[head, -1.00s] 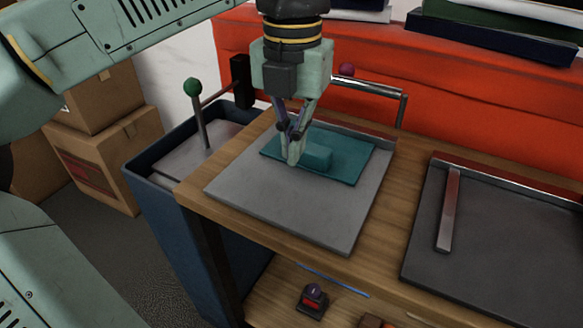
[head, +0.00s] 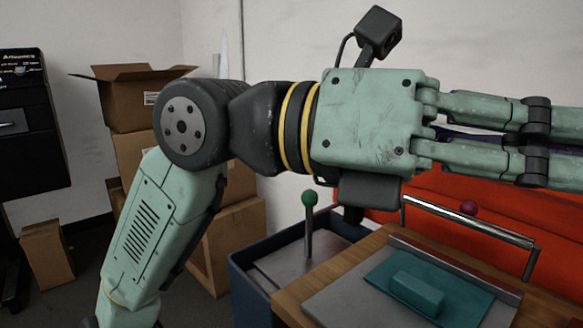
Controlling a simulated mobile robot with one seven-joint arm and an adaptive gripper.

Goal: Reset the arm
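My gripper (head: 545,140) is large and close to the head camera, raised and pointing right. Its two pale green fingers run nearly side by side, with a dark gap between them. The fingertips are cut off by the right edge, so I cannot tell whether it is open or shut. The teal block (head: 418,292) lies on the teal sheet (head: 450,300) below, apart from my gripper. The sheet rests on a grey plate (head: 350,300).
The plate lies on a wooden table (head: 300,288). Behind it are a metal bar handle (head: 470,222) and a red surface (head: 555,218). A blue bin (head: 250,290) holds a green-knobbed rod (head: 309,215). Cardboard boxes (head: 135,95) stand at the left behind my arm.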

